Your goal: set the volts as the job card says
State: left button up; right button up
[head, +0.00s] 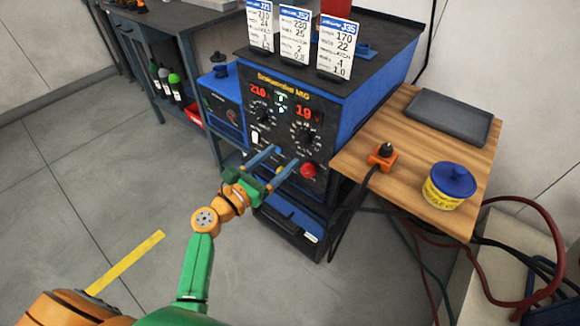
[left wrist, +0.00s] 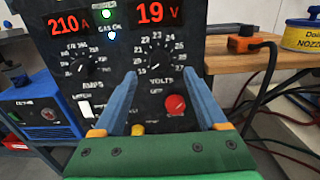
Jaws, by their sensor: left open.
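The blue welder (head: 345,112) has a black front panel with two red displays. The amps display (left wrist: 68,22) reads 210 A and the volts display (left wrist: 157,12) reads 19 V. The black volts knob (head: 304,138) also shows in the left wrist view (left wrist: 157,60). My left gripper (head: 284,158) is open and empty, its blue fingers pointing at the panel just below the volts knob. Three job cards stand on top: J21 (head: 260,25) with 210 and 24, J52 (head: 294,36) with 230 and 25, J35 (head: 337,47) with 170 and 22. My right gripper is out of view.
The amps knob (left wrist: 82,68) is left of the volts knob. A red button (left wrist: 175,105) sits close below the volts knob. A wooden side table (head: 400,140) holds an orange plug (head: 381,160), a yellow tub (head: 449,187) and a grey tray (head: 449,115). Cables hang at right.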

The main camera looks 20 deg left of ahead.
aim_at(300, 142)
pick_arm(q)
jog(key=x, duration=0.7)
jog(key=shift+a+f+b, duration=0.1)
jog(key=shift+f+b, duration=0.2)
jog(key=shift+b, duration=0.05)
jog(key=shift+w, duration=0.2)
grip_shut()
